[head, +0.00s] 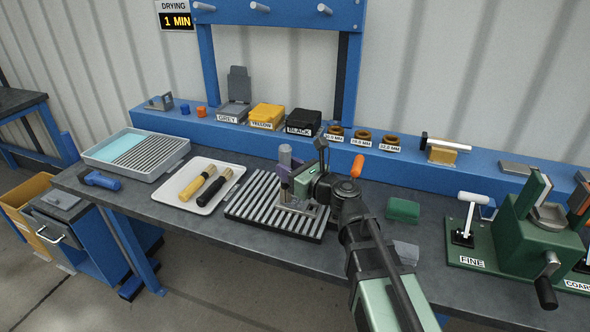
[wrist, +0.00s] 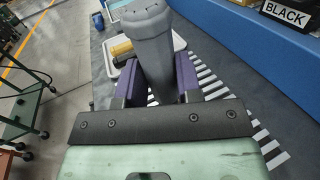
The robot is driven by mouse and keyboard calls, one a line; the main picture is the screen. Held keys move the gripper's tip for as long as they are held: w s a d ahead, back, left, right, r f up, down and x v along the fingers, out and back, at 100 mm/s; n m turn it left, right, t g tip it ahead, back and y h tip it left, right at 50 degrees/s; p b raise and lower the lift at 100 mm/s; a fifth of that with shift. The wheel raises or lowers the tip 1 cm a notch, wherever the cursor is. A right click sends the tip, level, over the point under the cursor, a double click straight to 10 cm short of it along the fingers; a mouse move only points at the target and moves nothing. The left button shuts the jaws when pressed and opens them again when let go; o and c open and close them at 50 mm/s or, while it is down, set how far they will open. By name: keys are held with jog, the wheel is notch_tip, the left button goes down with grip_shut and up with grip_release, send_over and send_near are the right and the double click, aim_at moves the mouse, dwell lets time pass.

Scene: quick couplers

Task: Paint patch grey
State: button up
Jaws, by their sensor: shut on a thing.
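My gripper (head: 288,174), with purple fingers, is shut on a grey-handled tool (head: 285,153). In the wrist view the thick grey handle (wrist: 148,38) stands between the purple fingers. The tool is roughly upright over the slatted rack (head: 246,207), near a small metal piece (head: 306,209) there. I cannot tell if its lower end touches anything; my wrist hides part of this spot. The box labelled GREY (head: 232,112) stands on the blue shelf with its lid up. No patch can be made out clearly.
A white tray (head: 231,172) holds yellow- and black-handled tools. Shut YELLOW (head: 267,115) and BLACK (head: 303,121) boxes stand beside the grey one. A ribbed tray (head: 133,152) is at left. A green block (head: 403,210) and a green cranked machine (head: 535,225) are at right.

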aim_at(289, 149)
jog(key=shift+a+f, duration=0.1)
jog(key=shift+a, duration=0.1)
notch_tip(289, 149, up, 6)
jog(key=p, duration=0.6)
jog(key=shift+w, duration=0.1)
jog(key=o, duration=0.4)
jog(key=c, duration=0.4)
